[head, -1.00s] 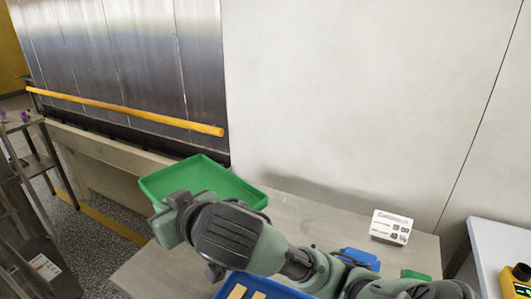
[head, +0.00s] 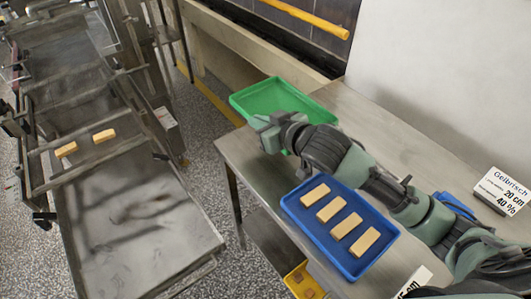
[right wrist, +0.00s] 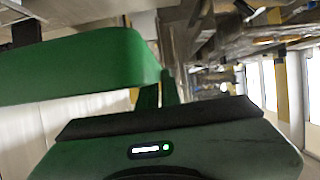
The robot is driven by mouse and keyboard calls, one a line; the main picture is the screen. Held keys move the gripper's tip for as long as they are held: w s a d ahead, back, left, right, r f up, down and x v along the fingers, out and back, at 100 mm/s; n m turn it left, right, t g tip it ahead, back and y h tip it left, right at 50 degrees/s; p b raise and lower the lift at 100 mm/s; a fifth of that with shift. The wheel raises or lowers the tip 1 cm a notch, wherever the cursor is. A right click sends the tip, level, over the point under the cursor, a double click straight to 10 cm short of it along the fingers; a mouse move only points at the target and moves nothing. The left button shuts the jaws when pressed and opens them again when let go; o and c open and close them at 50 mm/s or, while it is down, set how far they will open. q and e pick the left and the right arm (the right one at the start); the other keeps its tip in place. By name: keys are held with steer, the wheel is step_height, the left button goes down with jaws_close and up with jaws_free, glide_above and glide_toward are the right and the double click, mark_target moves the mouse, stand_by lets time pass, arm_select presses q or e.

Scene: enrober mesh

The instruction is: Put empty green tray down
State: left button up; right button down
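The empty green tray (head: 262,92) is at the far left end of the steel table (head: 232,148), with its left part past the table's edge in the head view. I cannot tell whether it rests on the table or is held just above it. My right gripper (head: 268,130) is at the tray's near left corner and looks shut on its rim. In the right wrist view the green tray (right wrist: 75,68) fills the left, close to the fingers (right wrist: 158,92). The fingertips are partly hidden by the tray. My left gripper is not in view.
A blue tray (head: 292,212) with several tan bars stands near my right forearm. A white sign (head: 502,190) and another blue item (head: 455,205) are at the right. A yellow bin (head: 290,283) sits below.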

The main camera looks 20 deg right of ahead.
mark_target(260, 166)
step_height(260, 166, down, 14)
steer(key=shift+f, duration=0.1)
stand_by(0.5)
steer(key=c, duration=1.6)
jaws_free()
steer(key=shift+f, duration=0.1)
